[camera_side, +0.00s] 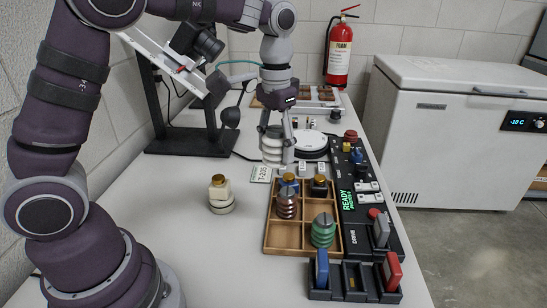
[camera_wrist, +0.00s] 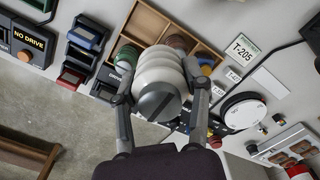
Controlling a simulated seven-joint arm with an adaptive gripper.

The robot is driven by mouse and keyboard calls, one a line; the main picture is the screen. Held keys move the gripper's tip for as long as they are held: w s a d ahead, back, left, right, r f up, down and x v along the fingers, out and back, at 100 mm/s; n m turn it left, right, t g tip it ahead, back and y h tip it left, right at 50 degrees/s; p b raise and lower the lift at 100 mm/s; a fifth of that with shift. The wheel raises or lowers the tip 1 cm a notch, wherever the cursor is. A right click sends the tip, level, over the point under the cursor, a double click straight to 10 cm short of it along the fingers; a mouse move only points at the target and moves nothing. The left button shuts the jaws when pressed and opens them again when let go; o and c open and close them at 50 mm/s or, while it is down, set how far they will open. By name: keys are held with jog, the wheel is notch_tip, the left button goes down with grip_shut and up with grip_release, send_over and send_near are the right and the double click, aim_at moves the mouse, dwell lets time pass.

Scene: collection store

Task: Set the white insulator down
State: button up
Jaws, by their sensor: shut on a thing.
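The white insulator (camera_side: 271,147) is a ribbed, rounded piece. My gripper (camera_side: 274,130) is shut on it, and it hangs upright below my wrist behind the wooden tray. I cannot tell whether its lower end touches the table. In the wrist view the white insulator (camera_wrist: 155,72) fills the space between the two fingers of my gripper (camera_wrist: 160,92), with a slotted grey end facing the camera. It hides part of the wooden tray there.
The divided wooden tray (camera_side: 271,252) holds brown and green insulators and dark brass-topped pieces. A T-205 card (camera_side: 260,174), round white plate (camera_side: 309,140) and black control panel (camera_side: 352,205) are close by.

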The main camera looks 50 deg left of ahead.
jog(key=shift+r+m, duration=0.1)
jog(key=shift+m, duration=0.2)
send_over(252, 218)
notch_tip(252, 218, down, 8)
notch_tip(252, 218, down, 9)
jog(key=shift+r, duration=0.2)
jog(key=o, duration=1.2)
jog(key=shift+f, duration=0.1)
